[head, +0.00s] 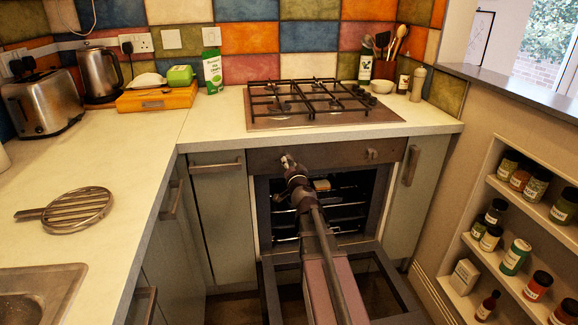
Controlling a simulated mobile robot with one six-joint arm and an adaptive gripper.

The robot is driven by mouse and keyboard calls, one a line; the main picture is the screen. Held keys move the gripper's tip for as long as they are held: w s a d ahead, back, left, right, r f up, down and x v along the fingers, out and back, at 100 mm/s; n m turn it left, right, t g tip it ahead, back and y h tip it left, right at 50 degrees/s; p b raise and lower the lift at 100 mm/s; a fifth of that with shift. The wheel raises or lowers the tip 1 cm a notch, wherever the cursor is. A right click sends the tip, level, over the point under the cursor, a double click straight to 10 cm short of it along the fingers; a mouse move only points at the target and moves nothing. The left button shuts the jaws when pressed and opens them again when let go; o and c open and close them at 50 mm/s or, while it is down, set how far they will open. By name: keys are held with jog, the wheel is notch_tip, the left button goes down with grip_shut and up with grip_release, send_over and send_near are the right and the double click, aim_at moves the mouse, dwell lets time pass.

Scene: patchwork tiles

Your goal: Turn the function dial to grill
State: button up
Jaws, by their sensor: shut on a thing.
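The oven's dark control panel (335,157) runs under the worktop, below the hob. My gripper (288,162) reaches up to the left part of this panel and is shut on the function dial there. The gripper covers the dial, so its pointer and the markings around it cannot be read. A second dial (371,154) shows uncovered at the right of the panel. The oven door (395,290) is open and folded down, with my arm passing above it. Racks show inside the oven cavity (345,205).
A gas hob (390,115) sits above the oven. Cabinet handles stick out at the left (216,165) and right (410,165). A round metal rack (70,208) lies on the left worktop. Shelves of jars (530,185) stand at the right. The worktop between is mostly clear.

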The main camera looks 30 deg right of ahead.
jog(key=m, duration=0.6)
jog(key=shift+f+m, duration=0.1)
jog(key=shift+m, duration=0.2)
jog(key=m+h, duration=0.1)
jog(key=m, duration=0.5)
jog(key=shift+b, duration=0.35)
jog(key=shift+m, duration=0.3)
jog(key=o, duration=1.2)
jog(key=shift+c, duration=0.2)
jog(key=shift+a, duration=0.1)
